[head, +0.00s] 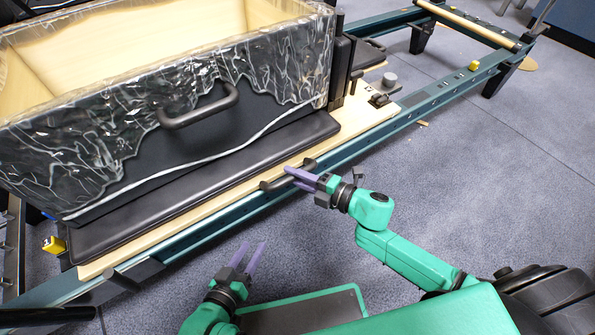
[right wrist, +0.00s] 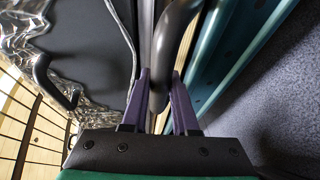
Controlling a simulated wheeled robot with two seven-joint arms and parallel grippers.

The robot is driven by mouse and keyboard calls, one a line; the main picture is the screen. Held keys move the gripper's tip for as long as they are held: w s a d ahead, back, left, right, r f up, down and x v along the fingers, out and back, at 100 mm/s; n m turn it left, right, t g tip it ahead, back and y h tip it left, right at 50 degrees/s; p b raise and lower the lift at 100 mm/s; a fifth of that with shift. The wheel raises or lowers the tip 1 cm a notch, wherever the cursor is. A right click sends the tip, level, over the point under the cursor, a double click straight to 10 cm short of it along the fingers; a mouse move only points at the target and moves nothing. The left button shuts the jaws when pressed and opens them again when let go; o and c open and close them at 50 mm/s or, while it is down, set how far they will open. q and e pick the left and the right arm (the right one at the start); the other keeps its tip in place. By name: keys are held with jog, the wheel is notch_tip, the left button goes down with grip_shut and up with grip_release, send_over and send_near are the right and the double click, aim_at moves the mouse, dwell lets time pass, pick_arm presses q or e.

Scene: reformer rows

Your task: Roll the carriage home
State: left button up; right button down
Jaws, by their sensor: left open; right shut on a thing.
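The carriage, a pale wooden board (head: 362,118) with a black pad (head: 200,190), lies across the teal rails (head: 440,97). A black bar handle (head: 274,184) is fixed along its near edge. My right gripper (head: 294,176), with purple fingers, is shut on this handle. In the right wrist view the handle (right wrist: 176,40) passes between the two fingers. My left gripper (head: 256,258) is open and empty above the floor, in front of the near rail and apart from the carriage.
A large open wooden box (head: 90,50), its near side covered in clear wrap and black, stands on the carriage. It has a black handle (head: 198,106). A yellow block (head: 54,244) is at the left end and another (head: 474,65) on the right rail. Carpet (head: 480,180) at right is clear.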

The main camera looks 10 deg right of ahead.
aim_at(285, 185)
jog(key=shift+s+a, duration=0.2)
jog(key=shift+a, duration=0.3)
jog(key=shift+s+a, duration=0.2)
jog(key=shift+a, duration=0.3)
pick_arm(q)
jog(key=shift+r+p, duration=0.35)
jog(key=shift+r, duration=0.4)
pick_arm(e)
jog(key=shift+s+a, duration=0.35)
jog(key=shift+a, duration=0.45)
jog(key=c, duration=0.7)
grip_release()
jog(key=shift+a, duration=0.1)
pick_arm(q)
jog(key=shift+a, duration=0.15)
pick_arm(e)
jog(key=shift+s+d, duration=0.25)
jog(key=shift+d, duration=0.1)
pick_arm(q)
jog(key=shift+m+g, duration=0.3)
jog(key=shift+g, duration=0.4)
notch_tip(285, 185, up, 4)
jog(key=p, duration=0.4)
jog(key=shift+a+r, duration=0.15)
pick_arm(e)
jog(key=v, duration=1.3)
jog(key=shift+s+d+r, duration=0.1)
jog(key=shift+s+d, duration=0.15)
jog(key=shift+s, duration=0.05)
